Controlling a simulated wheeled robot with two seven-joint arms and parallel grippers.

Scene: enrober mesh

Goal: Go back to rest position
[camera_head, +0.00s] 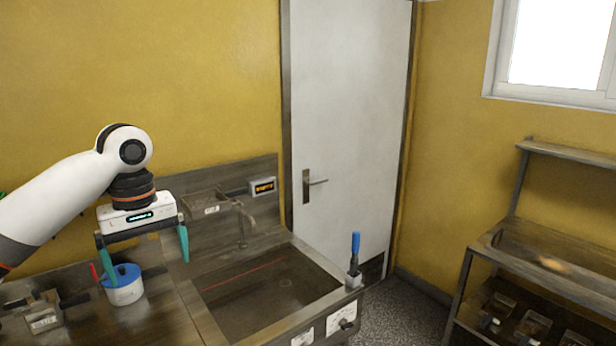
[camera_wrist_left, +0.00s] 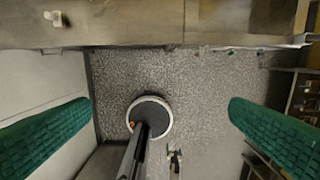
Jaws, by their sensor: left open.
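My left gripper (camera_head: 146,256) hangs from the arm at the left of the head view, with its green fingers pointing down and spread wide. In the left wrist view both green fingers (camera_wrist_left: 160,125) stand far apart with nothing gripped between them. In the head view one finger overlaps a white tub with a blue rim (camera_head: 124,293); I cannot tell whether they touch. My right gripper is in neither view.
A steel sink (camera_head: 270,290) with a tap is set in the worktop. A blue-handled tool (camera_head: 355,258) stands at its right corner. A grey door (camera_head: 345,120) and a metal shelf rack (camera_head: 462,285) lie beyond. Speckled floor (camera_wrist_left: 215,85) shows below the wrist camera.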

